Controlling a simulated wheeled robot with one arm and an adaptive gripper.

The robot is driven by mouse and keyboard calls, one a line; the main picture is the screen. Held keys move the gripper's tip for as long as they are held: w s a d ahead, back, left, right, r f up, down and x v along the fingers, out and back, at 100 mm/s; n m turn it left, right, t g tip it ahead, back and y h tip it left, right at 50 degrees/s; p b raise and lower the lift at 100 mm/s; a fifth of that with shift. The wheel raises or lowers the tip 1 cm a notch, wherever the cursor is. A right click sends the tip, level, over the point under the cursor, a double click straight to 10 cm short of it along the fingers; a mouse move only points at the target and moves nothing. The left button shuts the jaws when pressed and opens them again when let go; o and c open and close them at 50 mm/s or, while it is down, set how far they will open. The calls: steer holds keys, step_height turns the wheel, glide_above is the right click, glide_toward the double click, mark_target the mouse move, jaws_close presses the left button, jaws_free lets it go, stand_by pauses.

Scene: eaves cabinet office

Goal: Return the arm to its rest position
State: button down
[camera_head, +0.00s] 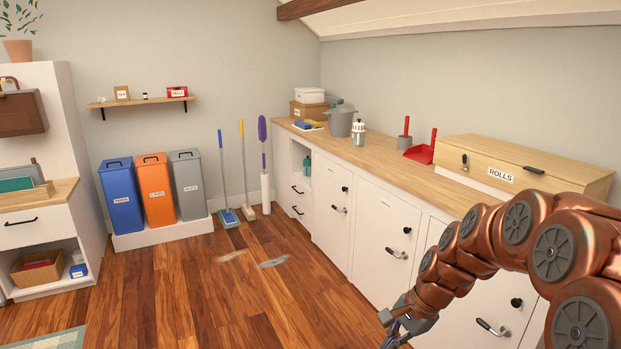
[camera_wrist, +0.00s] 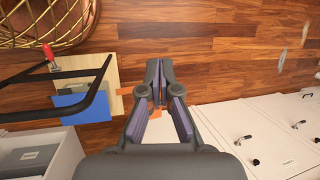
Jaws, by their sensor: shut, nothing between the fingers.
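My arm, copper with grey joint caps, enters the head view from the right edge and bends down to the lower middle. My gripper (camera_head: 401,330) hangs at its end, low in front of the white cabinets. In the wrist view my gripper (camera_wrist: 157,72) points over the wooden floor; its dark fingers with purple inner faces meet at the tips. Nothing is held between them.
The open floor (camera_head: 185,290) lies left of my arm.

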steer(key=s+r+n+g+h+p, duration=0.1)
steer(key=s+r+n, duration=0.2)
steer(key=s, duration=0.7)
steer(key=s+r+n+h+p, duration=0.1)
steer(key=s+n, duration=0.4)
steer(key=s, duration=0.5)
steer(key=s+d+r+n+g+h+p, duration=0.1)
steer(key=s+r+n, duration=0.3)
steer(key=s, duration=0.6)
steer(key=shift+r+g+h+p, duration=0.3)
steer(key=shift+r+h+p, duration=0.4)
steer(key=shift+r, duration=0.3)
steer(key=shift+s+d, duration=0.1)
